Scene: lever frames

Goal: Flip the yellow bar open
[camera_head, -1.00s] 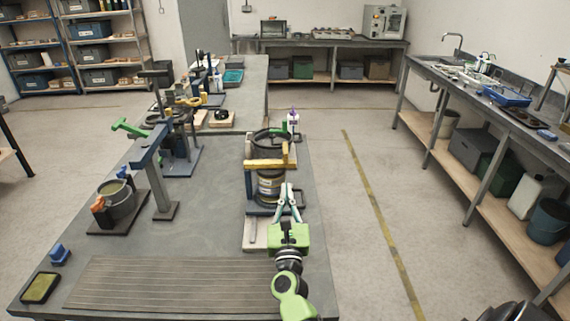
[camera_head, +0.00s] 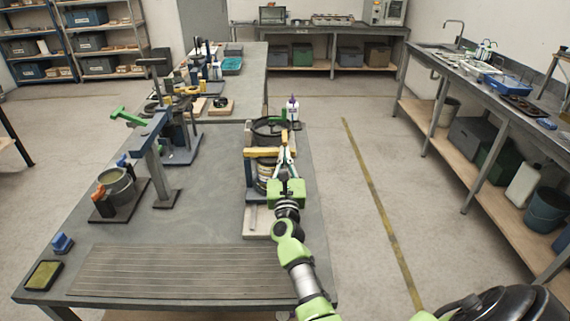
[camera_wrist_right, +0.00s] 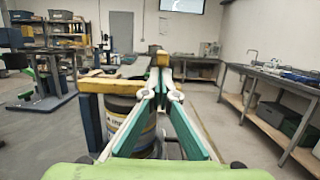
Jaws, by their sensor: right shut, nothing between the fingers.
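The yellow bar (camera_head: 262,152) lies across the front of a blue-framed stand holding a dark round can with a yellow and white label (camera_head: 264,170). It also shows in the right wrist view (camera_wrist_right: 108,84), left of the fingers, with a small yellowish block (camera_wrist_right: 154,49) beyond the fingertips. My right gripper (camera_head: 287,150) is shut and empty, its fingers pointing forward at the bar's right end. In the wrist view its tips (camera_wrist_right: 159,66) overlap that end; I cannot tell whether they touch. My left gripper is not in view.
A blue stand with a green handle (camera_head: 128,117) and a grey pot (camera_head: 117,187) stand to the left on the bench. A white bottle with a purple cap (camera_head: 293,110) stands behind the can. The ribbed mat (camera_head: 180,272) in front is clear.

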